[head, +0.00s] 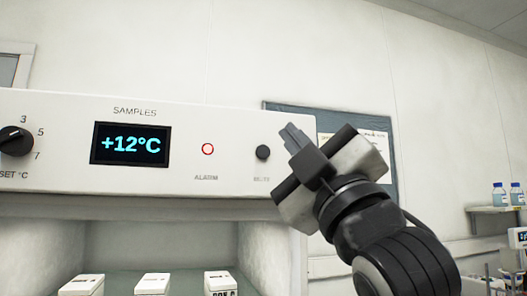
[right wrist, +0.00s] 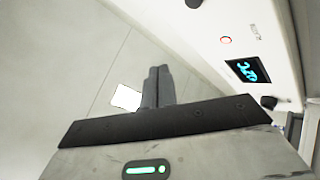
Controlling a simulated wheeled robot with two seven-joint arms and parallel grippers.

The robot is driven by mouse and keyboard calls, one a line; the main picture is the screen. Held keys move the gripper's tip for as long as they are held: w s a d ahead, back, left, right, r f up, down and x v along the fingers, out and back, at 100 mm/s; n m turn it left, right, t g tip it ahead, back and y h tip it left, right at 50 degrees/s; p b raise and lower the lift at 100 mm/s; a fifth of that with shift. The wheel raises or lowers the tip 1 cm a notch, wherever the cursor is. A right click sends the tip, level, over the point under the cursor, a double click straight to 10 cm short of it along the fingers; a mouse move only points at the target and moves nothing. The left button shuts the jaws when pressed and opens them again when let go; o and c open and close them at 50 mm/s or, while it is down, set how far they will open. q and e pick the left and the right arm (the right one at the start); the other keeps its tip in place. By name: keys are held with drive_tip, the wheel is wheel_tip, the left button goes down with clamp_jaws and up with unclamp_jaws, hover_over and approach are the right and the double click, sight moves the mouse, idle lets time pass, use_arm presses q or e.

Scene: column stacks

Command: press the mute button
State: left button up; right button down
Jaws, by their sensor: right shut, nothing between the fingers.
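The mute button (head: 263,152) is a small black round knob on the white panel, above a faint MUTE label. It also shows at the top edge of the right wrist view (right wrist: 193,3), partly cut off. My right gripper (head: 289,131) is shut and empty. In the head view its fingertips appear just right of the button and a little above it. In the right wrist view the closed fingers (right wrist: 158,72) stand clear of the button, with a gap between them. My left gripper is in neither view.
The panel (head: 70,115) also carries a display (head: 131,144) reading +12°C, a red alarm ring (head: 208,149) and a black dial (head: 15,141). White boxes (head: 153,284) stand in the open compartment below. A grey board (head: 285,108) hangs on the wall behind my right gripper.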

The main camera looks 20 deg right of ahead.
drive_tip(key=shift+w+a, duration=0.2)
drive_tip(key=shift+w, duration=4.2)
drive_tip(key=shift+w, duration=0.45)
drive_tip(key=shift+w, duration=0.35)
drive_tip(key=shift+s, duration=0.75)
drive_tip(key=shift+s+d, duration=0.1)
drive_tip(key=shift+s, duration=2.45)
